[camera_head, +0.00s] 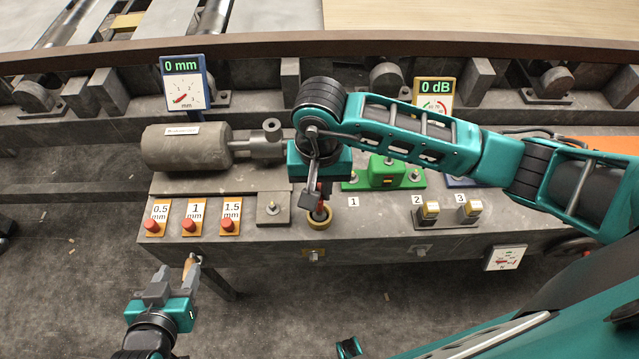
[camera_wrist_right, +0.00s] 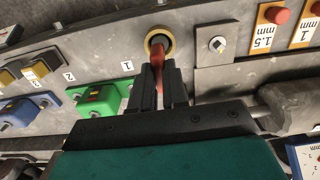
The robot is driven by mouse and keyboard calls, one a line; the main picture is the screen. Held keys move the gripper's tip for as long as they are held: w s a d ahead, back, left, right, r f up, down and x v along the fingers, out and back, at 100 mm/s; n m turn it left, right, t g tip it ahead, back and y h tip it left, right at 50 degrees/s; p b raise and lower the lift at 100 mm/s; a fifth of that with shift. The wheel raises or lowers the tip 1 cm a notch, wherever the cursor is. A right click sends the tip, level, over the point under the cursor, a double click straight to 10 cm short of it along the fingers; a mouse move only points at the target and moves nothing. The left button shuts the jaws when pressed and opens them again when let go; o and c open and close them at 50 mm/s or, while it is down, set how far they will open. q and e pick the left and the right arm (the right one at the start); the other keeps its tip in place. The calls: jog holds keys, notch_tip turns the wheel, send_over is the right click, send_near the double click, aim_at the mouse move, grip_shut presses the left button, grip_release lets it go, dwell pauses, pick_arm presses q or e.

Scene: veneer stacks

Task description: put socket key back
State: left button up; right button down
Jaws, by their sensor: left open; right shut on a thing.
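The socket key, a slim tool with a red handle (camera_head: 320,203), stands at a brass ring holder (camera_head: 318,222) on the bench front edge. My right gripper (camera_head: 316,192) is shut on the key, just above the ring. In the right wrist view the red key (camera_wrist_right: 158,58) lies between the two dark fingers (camera_wrist_right: 158,75), its end at the brass ring (camera_wrist_right: 149,45). I cannot tell how deep it sits in the ring. My left gripper (camera_head: 166,280) is open below the bench's front edge, at the lower left.
Red buttons with labels (camera_head: 193,218) and a square plate with a bolt (camera_head: 272,208) lie left of the ring. A green block (camera_head: 386,175) and yellow-topped blocks (camera_head: 430,209) lie right. A grey cylinder (camera_head: 186,148) lies behind.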

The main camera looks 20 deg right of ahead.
jog(key=shift+f, duration=0.2)
jog(key=c, duration=1.1)
grip_release()
jog(key=shift+c, duration=0.2)
jog(key=shift+r, duration=0.15)
notch_tip(320, 180, up, 12)
